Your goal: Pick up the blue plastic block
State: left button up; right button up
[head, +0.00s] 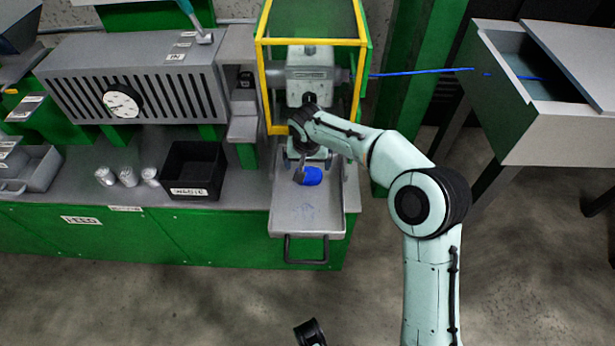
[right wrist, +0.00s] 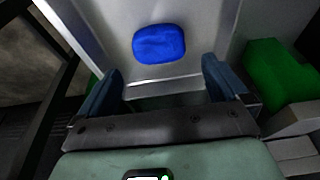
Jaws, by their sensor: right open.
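The blue plastic block (head: 312,176) lies on the grey metal tray (head: 306,217) in front of the yellow-framed machine. In the right wrist view the block (right wrist: 160,43) is a rounded blue shape, just beyond the fingertips and roughly centred between them. My right gripper (head: 300,168) is beside the block in the head view and partly hides its left side. In the right wrist view my right gripper (right wrist: 160,88) has its two blue-grey fingers wide apart with nothing between them. My left gripper is not clearly in view.
A black bin (head: 193,171) and several small metal cans (head: 127,177) stand on the bench left of the tray. The yellow frame (head: 262,90) rises behind the block. A blue cable (head: 420,72) runs right toward an open grey box (head: 550,130). The tray's front part is clear.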

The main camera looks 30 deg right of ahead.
aim_at(308, 173)
jog(key=b+x, duration=0.1)
jog(key=x, duration=0.6)
jog(key=shift+s+b, duration=0.1)
jog(key=shift+b, duration=0.2)
pick_arm(q)
jog(key=w+f, duration=0.1)
jog(key=w+a+f, duration=0.1)
jog(key=shift+w+a+t+y, duration=0.2)
jog(key=shift+w+t+y, duration=0.1)
jog(key=shift+w+t, duration=0.1)
pick_arm(e)
jog(key=shift+r, duration=0.15)
jog(key=c, duration=0.9)
